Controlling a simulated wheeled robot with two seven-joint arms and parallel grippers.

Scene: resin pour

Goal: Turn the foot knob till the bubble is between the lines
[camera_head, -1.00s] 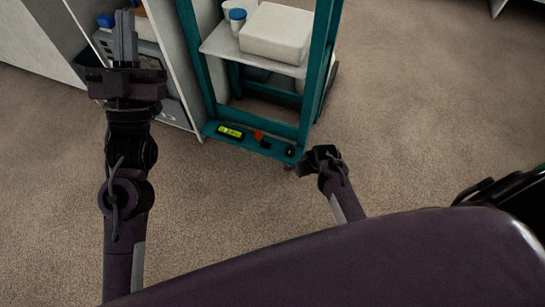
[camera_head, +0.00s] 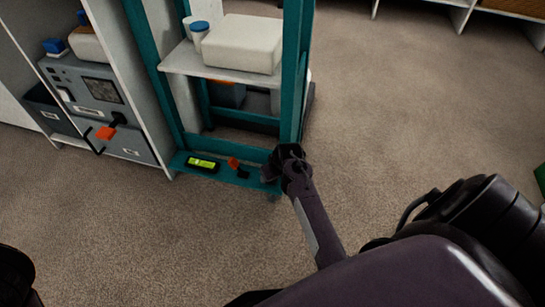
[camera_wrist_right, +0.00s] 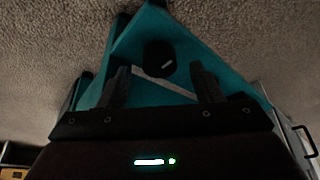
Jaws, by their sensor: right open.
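The teal stand has a low front ledge (camera_head: 225,172). A yellow-green bubble level (camera_head: 203,163) in a dark case lies on the ledge's left part; its bubble is too small to place against the lines. A round black foot knob with a white mark (camera_wrist_right: 159,56) shows in the right wrist view. In the head view my right gripper hides the knob. My right gripper (camera_head: 285,161) is at the ledge's right end; in the wrist view it is open (camera_wrist_right: 160,70), its fingers on either side of the knob, apart from it. My left gripper is out of view.
A red lever (camera_head: 233,162) with a black part sits on the ledge between the level and my right gripper. A grey cabinet (camera_head: 95,95) is at left. Carpet in front is free.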

